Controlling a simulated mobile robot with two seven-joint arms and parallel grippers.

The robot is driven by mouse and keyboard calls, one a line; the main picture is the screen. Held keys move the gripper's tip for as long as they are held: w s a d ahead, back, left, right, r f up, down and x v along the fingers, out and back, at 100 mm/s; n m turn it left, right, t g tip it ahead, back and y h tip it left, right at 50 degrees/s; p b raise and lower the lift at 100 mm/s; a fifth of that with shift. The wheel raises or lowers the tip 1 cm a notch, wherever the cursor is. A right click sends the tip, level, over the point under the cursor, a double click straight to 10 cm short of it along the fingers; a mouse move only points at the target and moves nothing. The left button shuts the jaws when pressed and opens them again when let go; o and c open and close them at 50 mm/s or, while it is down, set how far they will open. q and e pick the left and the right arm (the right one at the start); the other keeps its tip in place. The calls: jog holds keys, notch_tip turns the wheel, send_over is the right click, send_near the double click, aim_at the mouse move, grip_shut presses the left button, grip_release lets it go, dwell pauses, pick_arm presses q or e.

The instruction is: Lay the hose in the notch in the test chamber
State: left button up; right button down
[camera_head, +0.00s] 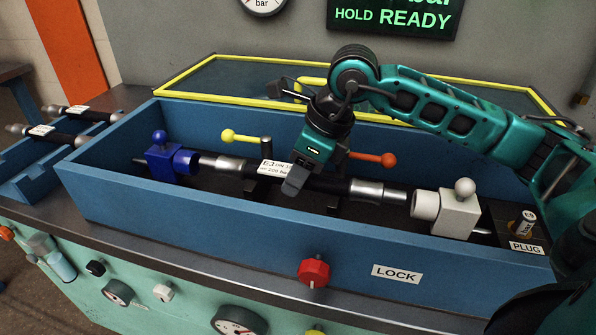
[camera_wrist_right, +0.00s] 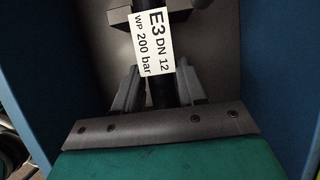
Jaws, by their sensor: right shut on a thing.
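The hose (camera_head: 321,184) is black with silver end fittings and a white label reading E3 DN 12, WP 200 bar. It lies lengthwise inside the blue test chamber (camera_head: 180,215), between the blue coupling (camera_head: 170,158) on the left and the white coupling (camera_head: 447,212) on the right. My right gripper (camera_head: 293,184) is shut on the hose at its middle, just right of the label. The hose (camera_wrist_right: 158,88) also runs between the fingers in the right wrist view. Dark supports show under the hose; whether it rests in their notches is hidden. My left gripper is not in view.
A yellow-handled lever (camera_head: 243,137) and an orange-handled lever (camera_head: 373,158) stand behind the hose. The yellow-framed clear lid (camera_head: 210,75) is at the back. More hoses lie on a blue rack (camera_head: 70,150) at left. A red LOCK knob (camera_head: 313,272) is on the front.

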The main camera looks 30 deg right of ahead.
jog(key=c, duration=0.6)
grip_release()
jog(key=shift+c, duration=0.2)
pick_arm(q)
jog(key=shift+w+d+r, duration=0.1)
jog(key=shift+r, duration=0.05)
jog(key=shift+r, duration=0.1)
pick_arm(e)
jog(key=shift+r, duration=0.1)
jog(key=shift+r+p, duration=0.2)
jog(key=shift+p, duration=0.1)
pick_arm(q)
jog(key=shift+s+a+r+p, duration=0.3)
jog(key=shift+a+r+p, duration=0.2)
jog(key=shift+p, duration=0.5)
pick_arm(e)
jog(key=v, duration=1.2)
jog(key=shift+r, duration=0.35)
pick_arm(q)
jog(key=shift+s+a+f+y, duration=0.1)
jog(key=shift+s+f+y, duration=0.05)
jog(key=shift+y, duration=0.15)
pick_arm(e)
jog(key=shift+s, duration=0.1)
